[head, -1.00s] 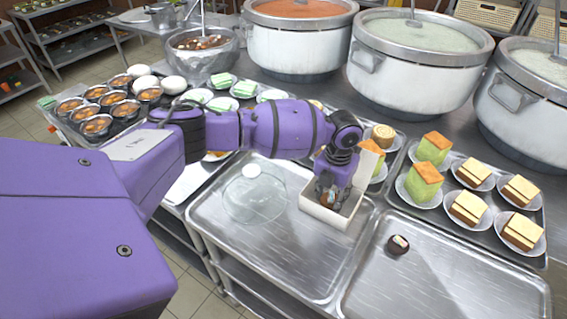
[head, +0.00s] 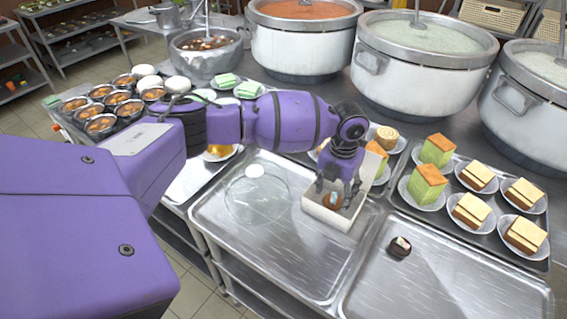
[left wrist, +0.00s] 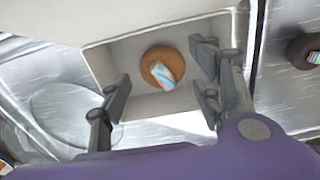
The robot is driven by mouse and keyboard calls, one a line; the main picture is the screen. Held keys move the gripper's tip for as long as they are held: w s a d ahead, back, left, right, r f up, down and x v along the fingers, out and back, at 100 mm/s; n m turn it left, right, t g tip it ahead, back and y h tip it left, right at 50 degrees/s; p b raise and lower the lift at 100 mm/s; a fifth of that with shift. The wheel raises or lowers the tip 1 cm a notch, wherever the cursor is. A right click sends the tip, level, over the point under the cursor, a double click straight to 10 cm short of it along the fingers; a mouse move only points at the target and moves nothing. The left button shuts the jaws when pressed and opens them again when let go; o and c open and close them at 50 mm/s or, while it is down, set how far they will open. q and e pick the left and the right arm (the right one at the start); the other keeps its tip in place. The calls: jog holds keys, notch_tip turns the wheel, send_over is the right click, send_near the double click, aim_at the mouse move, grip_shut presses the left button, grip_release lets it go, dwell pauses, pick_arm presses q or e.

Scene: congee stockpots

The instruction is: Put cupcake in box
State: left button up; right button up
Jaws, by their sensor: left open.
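The open white box (head: 342,221) stands on the left steel tray. A brown cupcake (head: 332,201) with a striped topping lies inside it, and it also shows in the left wrist view (left wrist: 164,68) on the box floor. My left gripper (head: 333,189) is open above the box. In the left wrist view its fingers (left wrist: 160,98) are spread apart on either side of the cupcake, with nothing between them touching it. A second, dark cupcake (head: 399,247) with a striped topping sits on the right steel tray, and part of it shows in the left wrist view (left wrist: 305,51). My right gripper is out of view.
A clear glass dome (head: 258,197) with a white knob stands left of the box. Plates of cakes (head: 472,210) lie behind and to the right. Large stockpots (head: 424,65) line the back. The front of the right tray (head: 440,293) is bare.

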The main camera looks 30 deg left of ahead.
aim_at(334, 195)
pick_arm(q)
notch_tip(334, 195, up, 10)
jog(key=shift+f, duration=0.15)
jog(key=shift+d, duration=0.1)
dwell(0.6)
